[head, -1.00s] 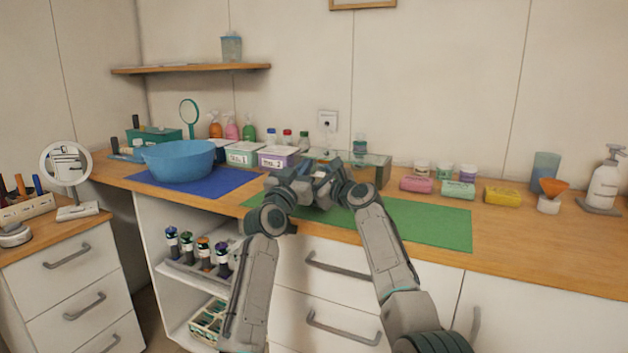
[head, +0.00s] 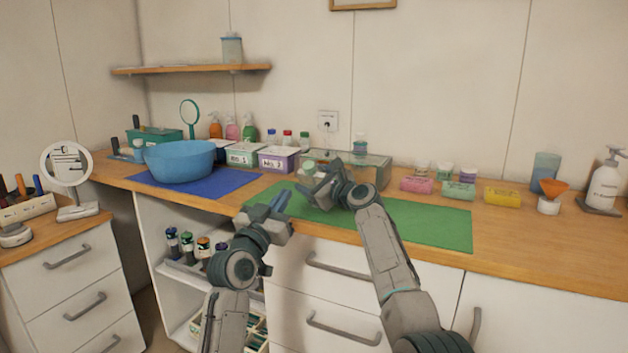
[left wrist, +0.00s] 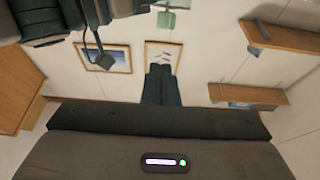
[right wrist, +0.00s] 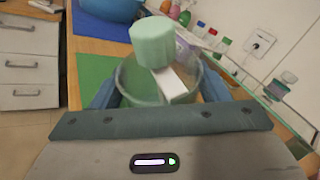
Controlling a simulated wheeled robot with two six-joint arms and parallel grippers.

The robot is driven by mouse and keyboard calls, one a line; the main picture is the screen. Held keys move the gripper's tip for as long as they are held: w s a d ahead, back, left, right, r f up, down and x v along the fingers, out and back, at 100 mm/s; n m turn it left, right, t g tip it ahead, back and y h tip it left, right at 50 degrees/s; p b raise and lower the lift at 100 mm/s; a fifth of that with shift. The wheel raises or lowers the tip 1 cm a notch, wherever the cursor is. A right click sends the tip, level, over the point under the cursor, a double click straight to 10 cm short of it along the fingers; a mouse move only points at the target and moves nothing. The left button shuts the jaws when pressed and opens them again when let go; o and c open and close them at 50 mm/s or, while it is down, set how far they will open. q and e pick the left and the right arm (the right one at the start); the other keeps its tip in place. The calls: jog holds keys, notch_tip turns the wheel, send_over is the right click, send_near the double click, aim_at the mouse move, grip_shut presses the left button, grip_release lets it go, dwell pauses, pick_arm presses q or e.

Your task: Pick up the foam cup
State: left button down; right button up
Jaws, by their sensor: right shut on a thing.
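My right gripper (head: 318,186) is over the green mat. In the right wrist view its blue-grey fingers (right wrist: 155,88) are shut on a clear, greenish cup (right wrist: 138,84), one finger on each side. A pale green cylindrical top with a white piece beneath it (right wrist: 152,42) shows at the cup's mouth; I cannot tell whether it is part of the cup. In the head view the cup is mostly hidden by the gripper. My left gripper (head: 268,205) is apart from it, lower left, over the counter's front edge. Its fingers (left wrist: 160,85) are together and hold nothing visible.
A blue bowl (head: 178,160) stands on a blue mat (head: 228,182) at left. Lidded boxes (head: 277,160) and a clear box (head: 372,173) stand behind the green mat (head: 430,220). Colored packs (head: 502,197) are at right. The green mat's right half is clear.

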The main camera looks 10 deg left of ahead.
jog(key=shift+f, duration=0.45)
pick_arm(q)
jog(key=s+a+f+g+y, duration=0.1)
jog(key=s+f+g, duration=0.1)
jog(key=s+f, duration=0.5)
jog(key=s+a+f+n+g+y, duration=0.1)
jog(key=s+f+g, duration=0.15)
jog(key=f, duration=0.85)
jog(key=s+a+f+g+y, duration=0.1)
jog(key=s+a+f+g, duration=0.1)
jog(key=s+f, duration=0.55)
jog(key=s+a+f+g+y, duration=0.1)
jog(key=s+f+g, duration=0.1)
jog(key=s+f, duration=0.3)
jog(key=s+a+f+n+g+y, duration=0.1)
jog(key=s+f, duration=0.5)
jog(key=s, duration=0.7)
jog(key=s+a+f+n+g, duration=0.1)
jog(key=s+f+g, duration=0.3)
jog(key=s, duration=0.5)
jog(key=shift+s+a+f+y, duration=0.25)
jog(key=shift+a+f+y, duration=0.15)
jog(key=shift+a+f, duration=0.3)
pick_arm(e)
jog(key=shift+r, duration=0.1)
